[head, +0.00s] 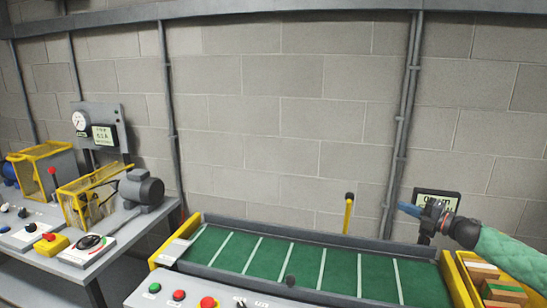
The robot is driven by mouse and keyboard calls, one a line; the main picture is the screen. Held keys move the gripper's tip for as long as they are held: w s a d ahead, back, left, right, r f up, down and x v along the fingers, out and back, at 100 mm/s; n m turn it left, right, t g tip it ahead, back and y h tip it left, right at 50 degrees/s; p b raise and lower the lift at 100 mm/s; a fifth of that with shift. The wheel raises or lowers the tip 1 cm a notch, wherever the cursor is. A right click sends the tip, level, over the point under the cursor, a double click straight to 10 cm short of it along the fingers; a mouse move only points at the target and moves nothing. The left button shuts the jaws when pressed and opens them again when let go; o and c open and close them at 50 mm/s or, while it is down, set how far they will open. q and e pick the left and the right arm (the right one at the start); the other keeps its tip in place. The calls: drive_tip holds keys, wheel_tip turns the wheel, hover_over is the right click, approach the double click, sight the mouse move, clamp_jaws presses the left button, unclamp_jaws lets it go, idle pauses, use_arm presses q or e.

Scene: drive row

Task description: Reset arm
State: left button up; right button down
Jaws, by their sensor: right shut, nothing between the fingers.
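My right gripper (412,209) comes in from the right on a green-sleeved arm, with blue fingertips pointing left. It is shut and empty, held in the air above the right end of the green conveyor belt (275,256), in front of a small dark display (437,199) that it partly hides. My left gripper is out of view.
Front buttons (179,295) line the belt's near side. A yellow bin (465,283) with blocks sits at the right. A bench (85,255) with a motor (142,190) and yellow guards stands at the left.

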drive_tip(key=w+d+r+m+t+h, duration=0.3)
drive_tip(key=d+r+m+t+h, duration=0.15)
drive_tip(key=m+h, duration=0.6)
drive_tip(key=s+a+f+m+g+h+b, duration=0.15)
drive_tip(key=s+a+f+m+g, duration=0.25)
drive_tip(key=s+a+f, duration=0.65)
drive_tip(key=s+a+f+m+g+b, duration=0.35)
drive_tip(key=s+a+f, duration=0.35)
drive_tip(key=s+f, duration=0.55)
drive_tip(key=s+a+f+m+g+h+b, duration=0.1)
drive_tip(key=s+a+f+m+g, duration=0.3)
drive_tip(key=s+a+f, duration=0.7)
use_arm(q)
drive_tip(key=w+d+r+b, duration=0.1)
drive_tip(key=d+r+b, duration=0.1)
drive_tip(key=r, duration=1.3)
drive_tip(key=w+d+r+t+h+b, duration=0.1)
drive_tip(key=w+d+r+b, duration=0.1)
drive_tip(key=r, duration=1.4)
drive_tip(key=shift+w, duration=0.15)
use_arm(e)
drive_tip(key=s+a+f+m+g+y, duration=0.1)
drive_tip(key=s+f+g, duration=0.1)
drive_tip(key=s+f, duration=0.6)
drive_tip(key=s+a+f+m+g, duration=0.2)
drive_tip(key=s+f, duration=0.7)
drive_tip(key=s, duration=0.7)
drive_tip(key=shift+a+m+y, duration=0.3)
drive_tip(key=shift+y, duration=0.1)
